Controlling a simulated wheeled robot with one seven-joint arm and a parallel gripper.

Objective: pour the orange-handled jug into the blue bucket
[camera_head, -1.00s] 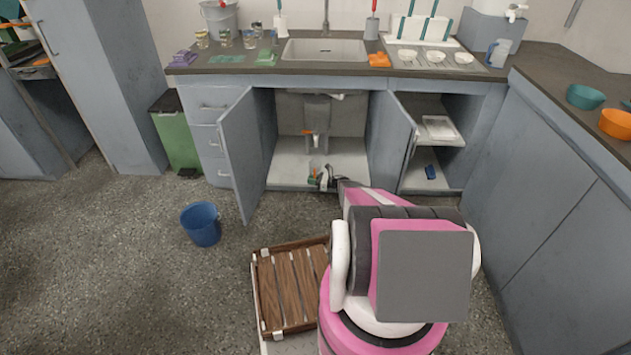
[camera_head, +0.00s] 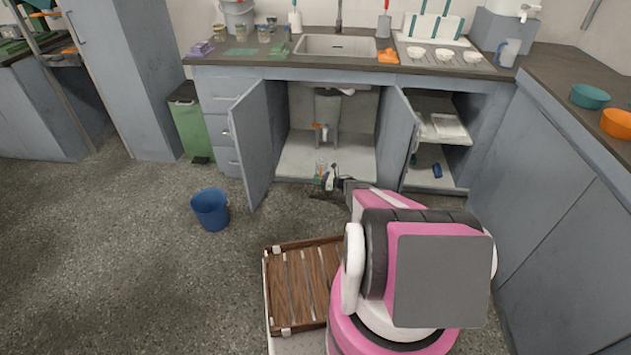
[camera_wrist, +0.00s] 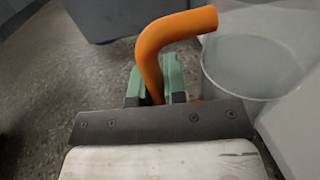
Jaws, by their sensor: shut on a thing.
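The orange-handled jug (camera_wrist: 252,68) is a clear, greyish vessel at the right of the wrist view. Its orange handle (camera_wrist: 165,50) rises between the green fingers of my gripper (camera_wrist: 155,85), which is shut on it. In the head view my gripper (camera_head: 329,182) is small and low at the front edge of the open sink cabinet, and the jug (camera_head: 320,166) barely shows there. Whether it holds anything I cannot tell. The blue bucket (camera_head: 210,210) stands upright on the floor, left of my gripper and apart from it.
An open cabinet door (camera_head: 250,142) stands between the cabinet opening and the bucket's side. Another open door (camera_head: 397,137) is on the right. A green bin (camera_head: 190,125) stands by the drawers. A slatted wooden tray (camera_head: 300,285) is in front. The floor around the bucket is clear.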

